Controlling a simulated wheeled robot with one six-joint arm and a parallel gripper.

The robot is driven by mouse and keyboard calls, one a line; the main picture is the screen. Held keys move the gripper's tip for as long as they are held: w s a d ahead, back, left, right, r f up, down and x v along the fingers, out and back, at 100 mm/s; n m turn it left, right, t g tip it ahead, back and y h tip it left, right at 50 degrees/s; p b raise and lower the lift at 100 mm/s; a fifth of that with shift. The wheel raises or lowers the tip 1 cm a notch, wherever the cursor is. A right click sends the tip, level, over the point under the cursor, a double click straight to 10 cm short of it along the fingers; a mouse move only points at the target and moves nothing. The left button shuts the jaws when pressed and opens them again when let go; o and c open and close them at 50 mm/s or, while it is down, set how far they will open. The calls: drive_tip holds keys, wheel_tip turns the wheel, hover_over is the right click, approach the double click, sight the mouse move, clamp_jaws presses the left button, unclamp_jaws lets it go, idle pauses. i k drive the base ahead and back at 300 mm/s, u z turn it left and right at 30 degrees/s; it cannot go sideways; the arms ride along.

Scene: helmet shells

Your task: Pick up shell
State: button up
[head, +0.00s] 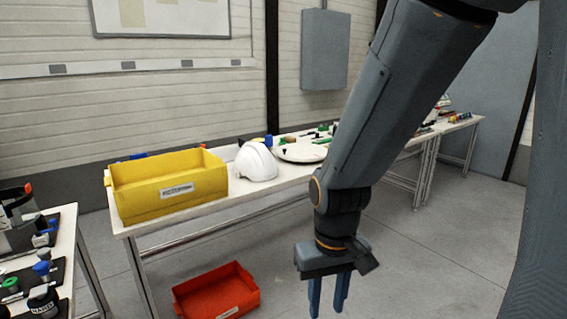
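A white helmet shell (256,163) sits on the white table (215,211), just right of the yellow bin. My gripper (328,298) hangs in front of the table, to the right of the shell and lower in the picture, well apart from it. Its two blue fingers point down with a gap between them, and nothing shows in the gap. The fingertips are near the bottom edge of the picture.
A yellow bin (170,197) stands at the table's left end. A round white disc (303,153) lies right of the shell, with small parts behind it. A red bin (216,297) is on the floor below. Another table with parts (42,272) is at the lower left.

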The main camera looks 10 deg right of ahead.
sight(254, 161)
drive_tip(key=z, duration=0.45)
drive_tip(key=i, duration=0.7)
drive_tip(key=z, duration=0.45)
drive_tip(key=i, duration=1.4)
drive_tip(key=u, duration=0.7)
